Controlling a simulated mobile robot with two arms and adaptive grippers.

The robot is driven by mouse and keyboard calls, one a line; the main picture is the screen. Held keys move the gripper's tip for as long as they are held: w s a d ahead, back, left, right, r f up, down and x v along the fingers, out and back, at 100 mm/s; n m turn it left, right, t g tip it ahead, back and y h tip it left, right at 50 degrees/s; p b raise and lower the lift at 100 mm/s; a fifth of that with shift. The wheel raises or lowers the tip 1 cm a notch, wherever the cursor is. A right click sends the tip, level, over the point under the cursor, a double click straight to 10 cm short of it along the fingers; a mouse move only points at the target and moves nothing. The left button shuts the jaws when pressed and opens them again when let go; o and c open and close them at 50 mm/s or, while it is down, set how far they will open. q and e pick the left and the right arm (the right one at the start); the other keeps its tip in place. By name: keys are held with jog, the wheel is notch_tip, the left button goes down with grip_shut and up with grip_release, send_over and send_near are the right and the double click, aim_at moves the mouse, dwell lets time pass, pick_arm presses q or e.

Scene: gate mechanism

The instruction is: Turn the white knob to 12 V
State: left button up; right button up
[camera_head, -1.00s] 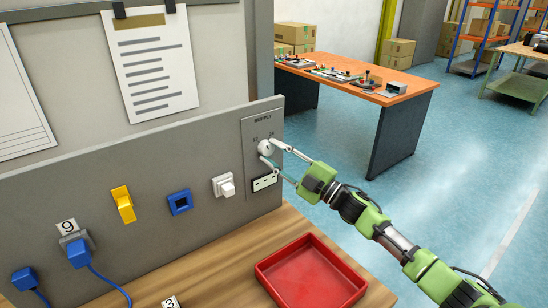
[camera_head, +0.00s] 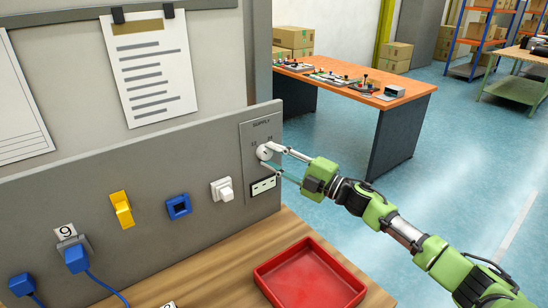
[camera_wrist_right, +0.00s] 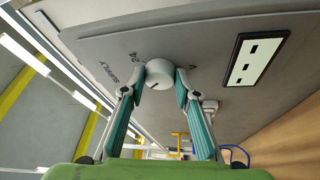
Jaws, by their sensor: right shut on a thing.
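The white knob (camera_head: 264,152) sits on the grey SUPPLY plate (camera_head: 246,136) at the right end of the grey panel. Two voltage marks are printed above it; they are too small to read surely in the head view. In the right wrist view the knob (camera_wrist_right: 160,74) shows a dark pointer line, and a "24" and the word SUPPLY are printed beside it. My right gripper (camera_head: 272,157) is shut on the knob, with one fingertip on each side of it (camera_wrist_right: 163,78). My left gripper is not in view.
A white switch (camera_head: 223,190), a blue socket frame (camera_head: 179,206) and a yellow switch (camera_head: 121,209) are farther left. A red tray (camera_head: 310,275) stands on the wooden bench.

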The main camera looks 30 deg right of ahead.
jog(key=o, duration=1.1)
jog(key=shift+v, duration=6.05)
jog(key=shift+w, duration=0.1)
